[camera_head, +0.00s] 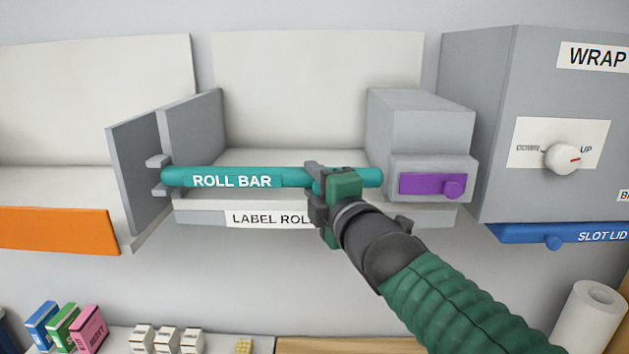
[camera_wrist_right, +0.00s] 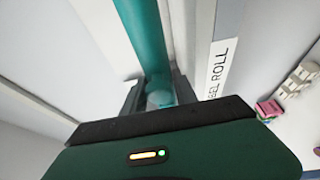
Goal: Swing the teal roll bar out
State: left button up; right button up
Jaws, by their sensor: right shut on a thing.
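The teal roll bar (camera_head: 232,179) lies level across the front of the label roll bay (camera_head: 203,216) in the head view. Its left end sits at small grey brackets on the bay's left side wall. Its right end reaches the grey block with the purple latch (camera_head: 425,184). My right gripper (camera_head: 323,184) is shut on the bar, right of its middle. The bar (camera_wrist_right: 145,35) also runs up from between the fingers of my right gripper (camera_wrist_right: 160,95) in the right wrist view. The part of the bar inside the fingers is hidden. My left gripper is not in view.
A grey wrap unit with a white dial (camera_head: 562,158) stands at the right, with a blue slot lid (camera_head: 540,234) below it. An orange panel (camera_head: 58,231) fronts the left bay. Small boxes (camera_head: 88,328) and a white roll (camera_head: 588,318) stand lower down.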

jog(key=shift+w+d, duration=0.1)
jog(key=shift+d, duration=0.1)
grip_shut()
jog(key=shift+a+r, duration=0.1)
jog(key=shift+r, duration=0.1)
dwell(0.6)
